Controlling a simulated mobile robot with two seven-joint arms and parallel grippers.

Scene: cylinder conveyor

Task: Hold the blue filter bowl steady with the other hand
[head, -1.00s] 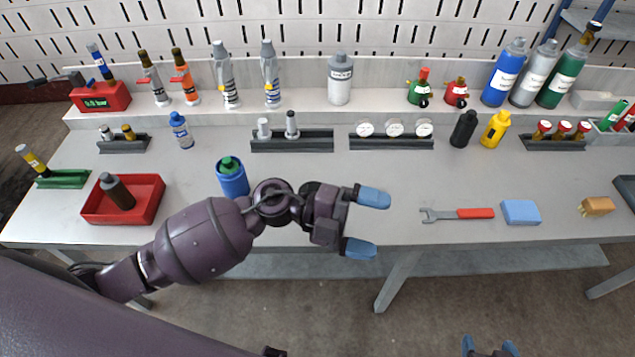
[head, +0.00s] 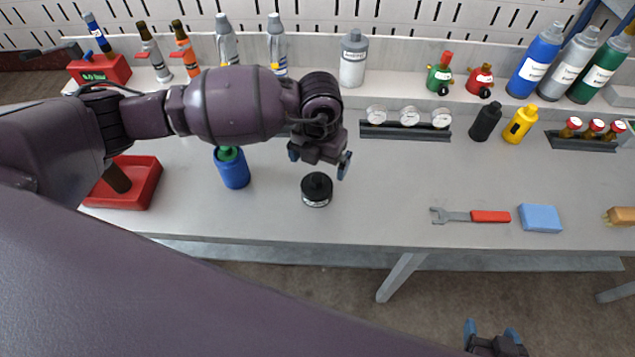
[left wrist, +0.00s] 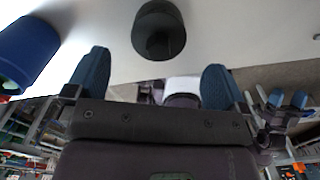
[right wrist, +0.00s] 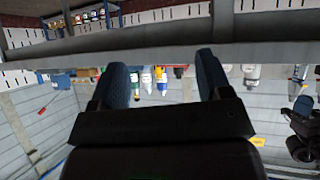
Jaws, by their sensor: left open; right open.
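The blue filter bowl (head: 233,172) stands upright on the bench with something green in its top. It also shows at the left edge of the left wrist view (left wrist: 27,45). A black round part (head: 317,189) stands to its right, and in the left wrist view (left wrist: 158,30) it lies just beyond my fingertips. My left gripper (head: 320,161) is open and empty above the bench, right of the bowl and just behind the black part, touching neither. My right gripper (head: 492,338) is open and empty, low in front of the bench, well away from the bowl.
A red tray (head: 145,187) holding a dark bottle is left of the bowl. A wrench (head: 470,215) and a blue sponge (head: 540,218) lie to the right. A gauge rack (head: 405,131) and bottles line the back. The bench between the black part and wrench is clear.

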